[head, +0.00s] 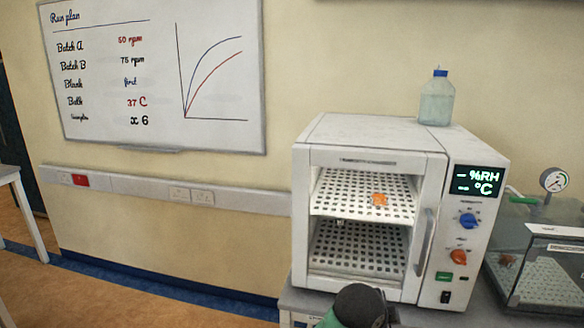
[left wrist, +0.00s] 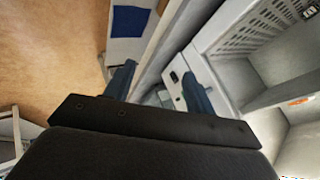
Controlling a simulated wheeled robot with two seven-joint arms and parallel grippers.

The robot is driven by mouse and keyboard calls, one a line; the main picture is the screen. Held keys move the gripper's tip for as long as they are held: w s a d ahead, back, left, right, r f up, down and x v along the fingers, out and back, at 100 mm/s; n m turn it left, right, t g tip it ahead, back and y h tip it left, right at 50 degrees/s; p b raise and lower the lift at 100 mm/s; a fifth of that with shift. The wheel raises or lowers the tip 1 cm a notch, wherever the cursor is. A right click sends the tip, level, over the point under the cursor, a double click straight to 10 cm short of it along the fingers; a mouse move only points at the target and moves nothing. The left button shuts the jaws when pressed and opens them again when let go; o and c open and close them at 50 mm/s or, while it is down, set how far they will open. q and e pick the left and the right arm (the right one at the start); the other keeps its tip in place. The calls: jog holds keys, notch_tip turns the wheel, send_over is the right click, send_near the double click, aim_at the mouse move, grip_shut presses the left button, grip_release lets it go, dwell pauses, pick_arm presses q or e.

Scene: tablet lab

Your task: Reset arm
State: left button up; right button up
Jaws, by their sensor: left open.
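My left gripper (left wrist: 159,70) shows in the left wrist view with its two blue fingers spread apart and nothing between them. The floor and the white cabinet's side and shelves lie beyond it. In the head view a dark and green part of one of my arms shows at the bottom, in front of the cabinet (head: 305,230); no fingers can be made out there. My right gripper is not in view.
The cabinet's front shows two perforated shelves, with an orange item (head: 380,199) on the upper one. A blue-capped bottle (head: 436,102) stands on top. A clear box with a gauge (head: 554,180) stands at right. Floor (head: 120,295) at left is clear.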

pick_arm(q)
jog(key=s+a+f+n, duration=0.4)
jog(key=a+f+n, duration=0.2)
jog(key=a+f, duration=0.45)
jog(key=s+a+f+n+g+y, duration=0.15)
jog(key=s+a+f+n, duration=0.25)
jog(key=s+a, duration=0.5)
jog(key=s+a+f+n+y, duration=0.2)
jog(key=s+a+f+n, duration=0.3)
jog(key=a, duration=0.7)
jog(key=s+a+f+n+g+y, duration=0.15)
jog(key=s+a+f, duration=0.25)
jog(key=s+a, duration=0.55)
jog(key=s+a+f+x, duration=0.1)
jog(key=s+a+x, duration=0.1)
jog(key=x, duration=2.4)
jog(key=s+f, duration=0.4)
jog(key=f, duration=0.7)
jog(key=s+f, duration=0.4)
jog(key=f, duration=0.7)
jog(key=shift+s+f+n+g+y+b, duration=0.2)
jog(key=shift+n+g+y+b, duration=0.1)
jog(key=shift+n+g+b, duration=0.1)
pick_arm(e)
jog(key=shift+w+a+r, duration=0.25)
jog(key=shift+a+r, duration=0.5)
jog(key=shift+r, duration=0.1)
jog(key=shift+d+f, duration=0.1)
